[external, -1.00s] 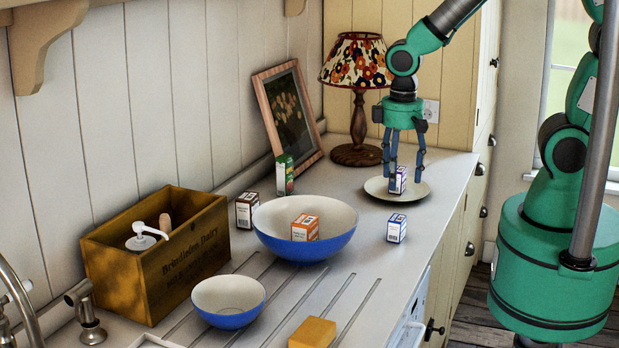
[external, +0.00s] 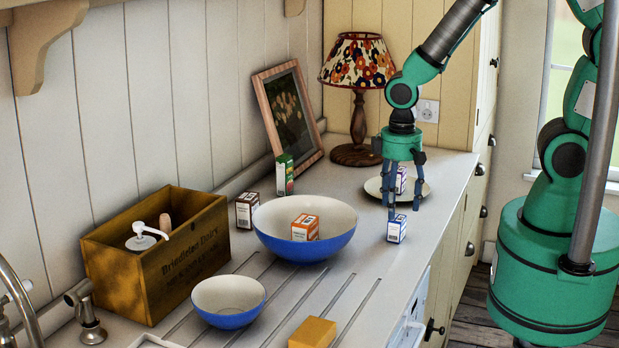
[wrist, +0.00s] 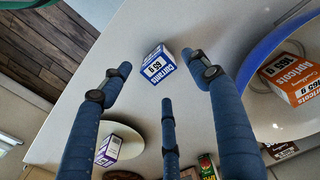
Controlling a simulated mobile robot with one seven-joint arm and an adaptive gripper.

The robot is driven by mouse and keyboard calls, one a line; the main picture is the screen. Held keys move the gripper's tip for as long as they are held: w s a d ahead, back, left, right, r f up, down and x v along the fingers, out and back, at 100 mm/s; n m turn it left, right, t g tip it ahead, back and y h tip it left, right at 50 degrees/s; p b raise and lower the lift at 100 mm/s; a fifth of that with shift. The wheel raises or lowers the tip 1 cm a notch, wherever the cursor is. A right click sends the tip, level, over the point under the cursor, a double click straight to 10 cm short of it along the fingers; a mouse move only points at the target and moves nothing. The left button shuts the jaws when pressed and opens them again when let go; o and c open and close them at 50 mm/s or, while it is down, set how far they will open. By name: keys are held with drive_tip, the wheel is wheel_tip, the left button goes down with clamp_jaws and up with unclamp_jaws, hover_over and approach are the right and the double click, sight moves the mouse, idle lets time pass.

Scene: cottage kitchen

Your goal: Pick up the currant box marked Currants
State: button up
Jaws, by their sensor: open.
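The currant box (external: 397,229) is a small white and blue carton standing on the worktop in front of the plate. In the wrist view its label reads Currants (wrist: 157,66), and it lies between and beyond my spread fingertips. My gripper (external: 403,207) is open and empty, pointing down just above the box in the external view. Its blue fingers (wrist: 160,80) show in the wrist view, apart from one another. I cannot tell whether any fingertip touches the box.
A white and purple box (external: 401,180) stands on a plate (external: 424,190) behind my gripper. An orange Apricots box (external: 305,228) sits in the large blue bowl (external: 335,244) to the left. A brown-labelled box (external: 247,210) and a green box (external: 285,175) stand farther left.

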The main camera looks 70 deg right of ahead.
sight(398, 218)
drive_tip(key=shift+f, duration=0.5)
drive_tip(key=shift+d+f+b, duration=0.15)
drive_tip(key=shift+f+b, duration=0.45)
drive_tip(key=shift+f, duration=2)
drive_tip(key=c, duration=1.4)
